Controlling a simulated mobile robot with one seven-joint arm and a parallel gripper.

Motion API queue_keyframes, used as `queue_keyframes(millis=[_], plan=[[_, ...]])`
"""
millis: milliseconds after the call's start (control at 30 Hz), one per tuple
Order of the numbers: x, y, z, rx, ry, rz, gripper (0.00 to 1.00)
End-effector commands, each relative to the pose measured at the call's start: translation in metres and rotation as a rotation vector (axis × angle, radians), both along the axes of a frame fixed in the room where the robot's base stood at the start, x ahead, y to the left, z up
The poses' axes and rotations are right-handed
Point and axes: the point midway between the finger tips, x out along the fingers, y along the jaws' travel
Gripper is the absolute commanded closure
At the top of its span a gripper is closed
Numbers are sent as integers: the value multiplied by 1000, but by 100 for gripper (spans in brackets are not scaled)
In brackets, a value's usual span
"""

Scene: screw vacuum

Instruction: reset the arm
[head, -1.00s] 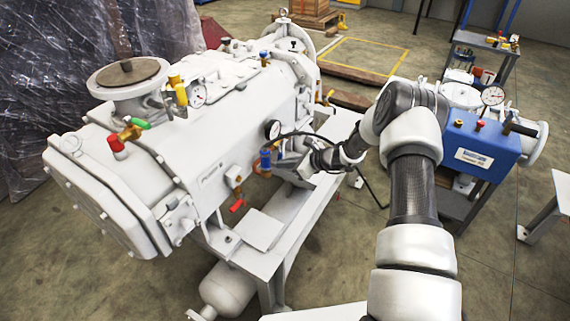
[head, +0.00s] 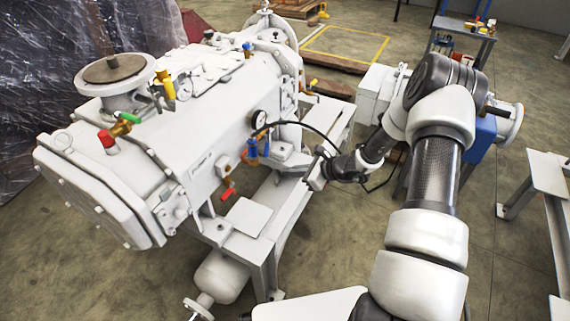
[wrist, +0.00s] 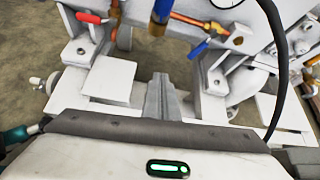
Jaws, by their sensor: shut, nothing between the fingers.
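My gripper (head: 316,174) is at the end of my arm, to the right of the big white vacuum pump (head: 200,130) in the head view. In the wrist view its fingers (wrist: 160,98) are together with nothing between them. The fingers point toward the pump's base frame and piping. In the head view the gripper is small and partly hidden by its own wrist.
Blue valve handles (head: 252,148), a gauge (head: 259,119) and a red handle (head: 228,194) stick out from the pump's near side. A black hose (wrist: 276,70) loops close by. A blue box (head: 484,138) stands behind my arm. A grey bench (head: 545,180) is at right.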

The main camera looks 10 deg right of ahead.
Motion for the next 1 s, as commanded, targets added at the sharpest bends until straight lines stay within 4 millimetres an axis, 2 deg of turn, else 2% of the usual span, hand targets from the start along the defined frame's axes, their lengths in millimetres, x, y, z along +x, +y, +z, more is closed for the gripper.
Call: queue_keyframes(millis=[567,667,767,867,1000], plan=[[-4,-1,1,0,-1,2,100],[-4,2,12,-21,-20,33,100],[-8,13,43,-85,-71,133,100],[-21,30,91,-197,-153,299,100],[-57,54,158,-385,-275,566,100]])
